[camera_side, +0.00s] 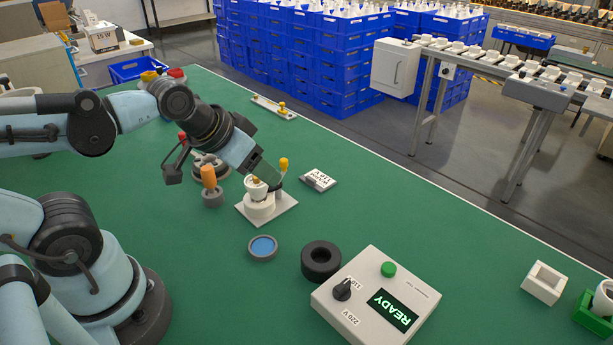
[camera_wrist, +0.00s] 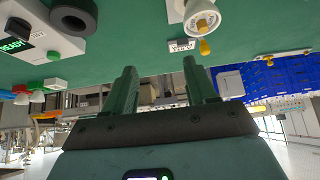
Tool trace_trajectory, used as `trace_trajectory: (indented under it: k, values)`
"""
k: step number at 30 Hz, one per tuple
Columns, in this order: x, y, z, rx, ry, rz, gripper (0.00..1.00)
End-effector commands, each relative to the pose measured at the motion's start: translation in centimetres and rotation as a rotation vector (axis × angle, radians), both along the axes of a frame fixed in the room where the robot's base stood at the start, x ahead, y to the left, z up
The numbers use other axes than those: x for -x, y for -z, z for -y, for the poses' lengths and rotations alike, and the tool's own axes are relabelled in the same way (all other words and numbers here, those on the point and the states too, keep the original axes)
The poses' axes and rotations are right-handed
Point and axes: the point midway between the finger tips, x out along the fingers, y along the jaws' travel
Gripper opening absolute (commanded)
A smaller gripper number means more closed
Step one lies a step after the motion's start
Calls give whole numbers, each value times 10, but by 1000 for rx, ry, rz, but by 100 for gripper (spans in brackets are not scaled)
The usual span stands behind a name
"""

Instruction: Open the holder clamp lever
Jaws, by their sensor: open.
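The bulb holder (camera_side: 259,208) is a white round socket on a square white plate on the green bench, with a white bulb or cup-shaped part in its top. Its clamp lever has a yellow knob (camera_side: 283,163) that stands up at the back right of the socket. My gripper (camera_side: 268,178) is beside and above the holder, tilted down to the right, and partly hides the lever's arm. In the wrist view the gripper (camera_wrist: 160,75) has its two green fingers apart with nothing between them. The yellow knob (camera_wrist: 205,47) shows there beyond the right finger, apart from it.
A printed card (camera_side: 318,180) lies right of the holder. A blue-centred disc (camera_side: 262,247), a black ring (camera_side: 321,261) and a control box (camera_side: 375,298) reading READY stand in front. An orange-handled tool (camera_side: 209,180) stands left of the holder. A white plate with a yellow knob (camera_side: 275,107) lies behind.

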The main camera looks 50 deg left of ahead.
Motion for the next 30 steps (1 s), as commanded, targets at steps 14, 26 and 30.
trace_trajectory:
  k: [14,26,30]
  values:
    - [-17,-18,-9,-32,21,-84,46]
    - [-82,-50,-49,-96,138,-393,46]
    - [-102,-51,-65,-95,185,-494,46]
